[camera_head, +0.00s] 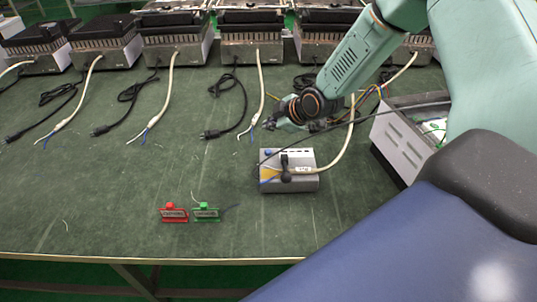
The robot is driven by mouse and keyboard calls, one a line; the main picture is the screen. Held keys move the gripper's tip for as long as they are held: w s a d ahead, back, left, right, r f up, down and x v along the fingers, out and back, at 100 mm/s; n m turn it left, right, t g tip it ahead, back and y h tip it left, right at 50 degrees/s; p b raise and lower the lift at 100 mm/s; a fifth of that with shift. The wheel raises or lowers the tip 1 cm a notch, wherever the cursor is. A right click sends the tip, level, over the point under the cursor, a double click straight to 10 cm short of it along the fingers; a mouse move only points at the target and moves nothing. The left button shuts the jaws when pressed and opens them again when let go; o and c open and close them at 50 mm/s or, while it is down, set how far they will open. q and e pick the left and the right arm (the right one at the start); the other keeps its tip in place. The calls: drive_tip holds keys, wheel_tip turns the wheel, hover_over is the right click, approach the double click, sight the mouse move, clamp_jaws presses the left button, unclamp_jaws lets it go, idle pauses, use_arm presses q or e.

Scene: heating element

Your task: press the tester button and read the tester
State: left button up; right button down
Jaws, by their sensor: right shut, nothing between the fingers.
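The tester (305,184) is a small grey box on the green table, right of the middle. A black upright part stands on its top, and a blue dot and a yellow patch show on its left side. A pale cable runs from it up to the right. Any reading is too small to make out. My right gripper (270,124) is shut and empty. It appears just above and behind the tester in the picture, apart from its top. My left gripper is not in view.
An open metal housing (400,146) with wires stands to the right. Several heater units (253,48) line the back, their cables trailing forward. The front left of the table (90,190) is mostly clear.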

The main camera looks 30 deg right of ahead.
sight(270, 152)
wheel_tip(270, 152, down, 3)
drive_tip(key=shift+r+b, duration=0.1)
drive_tip(key=shift+b, duration=1.1)
drive_tip(key=shift+f+b, duration=0.7)
drive_tip(key=shift+b, duration=0.1)
wheel_tip(270, 152, down, 2)
drive_tip(key=shift+w+f+b, duration=0.1)
drive_tip(key=shift+f+b, duration=0.15)
drive_tip(key=shift+b, duration=0.6)
drive_tip(key=shift+f, duration=0.15)
drive_tip(key=shift+f, duration=0.4)
